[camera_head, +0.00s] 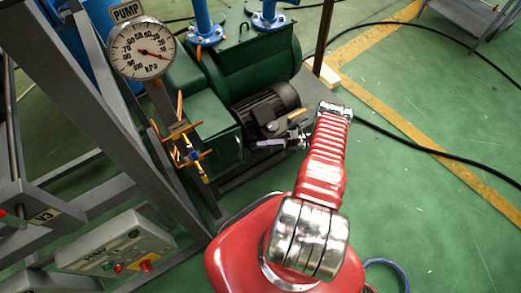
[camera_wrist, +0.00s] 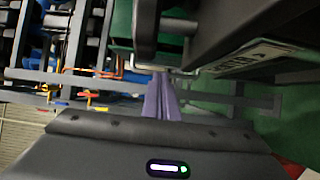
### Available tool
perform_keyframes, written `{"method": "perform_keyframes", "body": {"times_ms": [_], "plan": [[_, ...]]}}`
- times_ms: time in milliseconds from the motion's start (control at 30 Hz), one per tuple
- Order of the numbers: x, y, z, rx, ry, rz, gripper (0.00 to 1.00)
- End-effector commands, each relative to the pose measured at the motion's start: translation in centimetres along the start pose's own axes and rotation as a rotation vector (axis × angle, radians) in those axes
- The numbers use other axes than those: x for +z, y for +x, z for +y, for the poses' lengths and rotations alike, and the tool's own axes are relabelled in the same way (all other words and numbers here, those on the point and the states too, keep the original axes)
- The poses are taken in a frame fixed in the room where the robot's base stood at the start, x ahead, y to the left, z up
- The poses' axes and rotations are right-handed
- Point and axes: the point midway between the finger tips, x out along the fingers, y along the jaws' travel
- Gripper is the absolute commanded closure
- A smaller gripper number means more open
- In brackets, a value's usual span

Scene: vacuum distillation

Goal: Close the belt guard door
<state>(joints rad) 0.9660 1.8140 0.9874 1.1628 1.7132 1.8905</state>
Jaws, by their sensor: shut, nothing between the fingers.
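The green belt guard (camera_head: 207,122) stands beside the black motor (camera_head: 265,106) in the head view. I cannot tell from these frames how far its door stands open. My gripper (camera_head: 262,144) is just in front of the guard's right side, below the motor, and points left. In the wrist view my gripper (camera_wrist: 163,98) shows two purple fingers shut together with nothing between them. A green surface (camera_wrist: 122,22) lies beyond the fingertips at the top, partly hidden by a dark part. Contact between fingertips and guard cannot be made out.
A grey frame (camera_head: 120,110) and a control box (camera_head: 115,250) are at the left. A black hose (camera_head: 430,150) crosses the open green floor at the right.

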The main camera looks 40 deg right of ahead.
Motion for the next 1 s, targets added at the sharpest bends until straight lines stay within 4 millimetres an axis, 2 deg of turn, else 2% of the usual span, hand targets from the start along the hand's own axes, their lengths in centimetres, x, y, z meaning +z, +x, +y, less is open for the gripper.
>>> {"method": "perform_keyframes", "body": {"times_ms": [200,600,767,867,1000], "plan": [[0.9,-0.7,0.0,0.0,0.0,0.0,1.0],[1.0,-0.8,0.0,0.0,0.0,-0.001,1.0],[1.1,-1.9,0.2,-0.001,-0.002,-0.022,1.0],[0.5,-3.0,0.2,0.009,0.016,-0.052,1.0],[-1.3,-3.9,0.0,0.039,0.072,-0.115,1.0]]}}
